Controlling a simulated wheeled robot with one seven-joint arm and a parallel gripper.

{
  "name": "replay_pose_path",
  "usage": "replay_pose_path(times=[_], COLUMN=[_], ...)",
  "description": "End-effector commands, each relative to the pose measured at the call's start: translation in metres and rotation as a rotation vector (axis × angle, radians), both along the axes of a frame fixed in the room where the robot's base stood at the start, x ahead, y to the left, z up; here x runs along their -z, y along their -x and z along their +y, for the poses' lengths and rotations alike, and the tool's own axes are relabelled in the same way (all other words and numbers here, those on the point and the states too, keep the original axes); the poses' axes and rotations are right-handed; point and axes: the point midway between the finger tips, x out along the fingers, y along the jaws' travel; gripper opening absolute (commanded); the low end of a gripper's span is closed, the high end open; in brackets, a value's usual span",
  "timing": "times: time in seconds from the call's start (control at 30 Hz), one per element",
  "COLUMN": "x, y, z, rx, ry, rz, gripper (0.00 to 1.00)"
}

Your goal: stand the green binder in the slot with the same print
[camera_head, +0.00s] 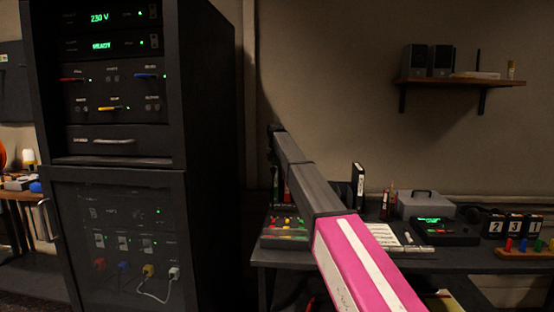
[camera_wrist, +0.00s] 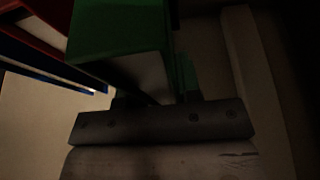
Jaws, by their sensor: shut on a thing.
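The green binder (camera_wrist: 118,30) fills the upper middle of the wrist view, with its pale page side facing down toward the camera. My gripper (camera_wrist: 155,101) is shut on this binder, one finger at each side of it. In the head view my arm reaches away toward the back left of the desk and hides my gripper. Small upright green and red shapes show beside the arm there, too small to tell apart. The print on the binder and the slot with the same print cannot be made out.
In the wrist view a red thing (camera_wrist: 32,28) and a blue-edged thing (camera_wrist: 45,67) stand close left of the green binder. The desk (camera_head: 470,260) holds a black binder (camera_head: 358,186), a grey case (camera_head: 428,205) and number blocks (camera_head: 515,224). A tall rack (camera_head: 210,160) stands left.

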Motion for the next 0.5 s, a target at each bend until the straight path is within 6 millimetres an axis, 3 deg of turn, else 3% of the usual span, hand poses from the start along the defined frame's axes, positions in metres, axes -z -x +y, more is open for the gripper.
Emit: replay_pose_path(times=[0.5], x=[0.026], y=[0.0], z=[0.0], rx=[0.0], ry=[0.0], rz=[-0.001], gripper=[0.0])
